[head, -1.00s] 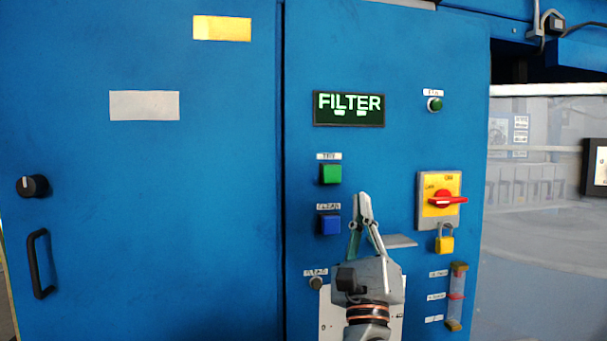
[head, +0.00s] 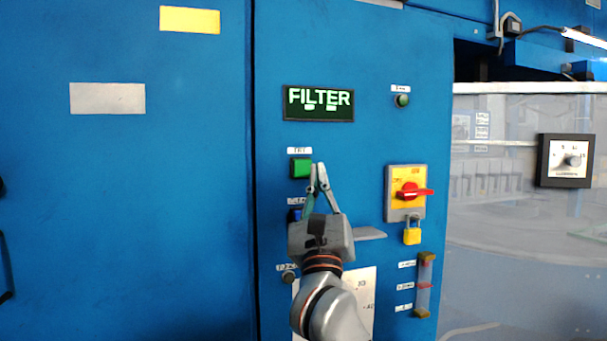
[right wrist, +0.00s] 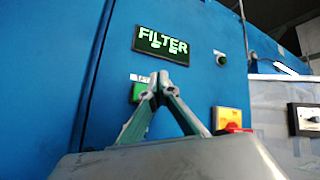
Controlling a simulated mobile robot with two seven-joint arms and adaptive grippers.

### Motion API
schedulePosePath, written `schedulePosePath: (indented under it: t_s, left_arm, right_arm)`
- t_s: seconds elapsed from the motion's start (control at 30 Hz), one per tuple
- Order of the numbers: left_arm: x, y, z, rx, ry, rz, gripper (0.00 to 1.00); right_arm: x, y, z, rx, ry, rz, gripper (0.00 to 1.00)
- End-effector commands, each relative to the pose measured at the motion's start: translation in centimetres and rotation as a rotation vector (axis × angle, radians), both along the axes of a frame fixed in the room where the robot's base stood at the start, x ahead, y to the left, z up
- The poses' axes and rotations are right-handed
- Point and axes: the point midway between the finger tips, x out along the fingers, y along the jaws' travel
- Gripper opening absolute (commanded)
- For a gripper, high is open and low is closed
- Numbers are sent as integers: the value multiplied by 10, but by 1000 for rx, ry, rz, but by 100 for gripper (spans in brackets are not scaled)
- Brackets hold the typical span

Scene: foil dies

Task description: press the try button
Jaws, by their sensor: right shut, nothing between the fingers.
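The green try button (head: 300,168) is a square on the blue cabinet front, under a small white label and below the lit FILTER display (head: 318,103). My right gripper (head: 318,168) is shut and empty, its fingertips just right of the button in the head view. In the right wrist view the gripper (right wrist: 159,78) points up at the panel and its fingers partly cover the green button (right wrist: 138,92). I cannot tell whether the tips touch the panel. My left gripper is not in view.
A blue button (head: 294,215) sits below the green one, partly hidden by my gripper. To the right are a red rotary switch on a yellow plate (head: 406,207), a yellow padlock (head: 412,236) and a sight tube (head: 424,285). A small ledge (head: 370,234) juts out beside my gripper.

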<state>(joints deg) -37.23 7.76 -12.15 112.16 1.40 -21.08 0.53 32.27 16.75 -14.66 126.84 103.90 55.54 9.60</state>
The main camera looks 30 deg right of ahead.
Motion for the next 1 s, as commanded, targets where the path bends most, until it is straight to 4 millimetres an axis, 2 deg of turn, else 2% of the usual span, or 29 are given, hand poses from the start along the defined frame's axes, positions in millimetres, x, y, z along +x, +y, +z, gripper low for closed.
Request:
schedulePosePath:
  t_s: [0.27, 0.43, 0.63, 1.0]
  left_arm:
    - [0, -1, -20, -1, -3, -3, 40]
    - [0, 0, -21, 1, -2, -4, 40]
    - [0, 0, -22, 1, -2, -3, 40]
    - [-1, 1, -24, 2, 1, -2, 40]
  right_arm:
    - [37, -9, -3, 0, 1, -1, 0]
    - [52, -12, -1, -1, 1, -1, 0]
    - [60, -14, 0, -1, 0, -1, 0]
    - [61, -14, 0, -1, 0, -1, 0]
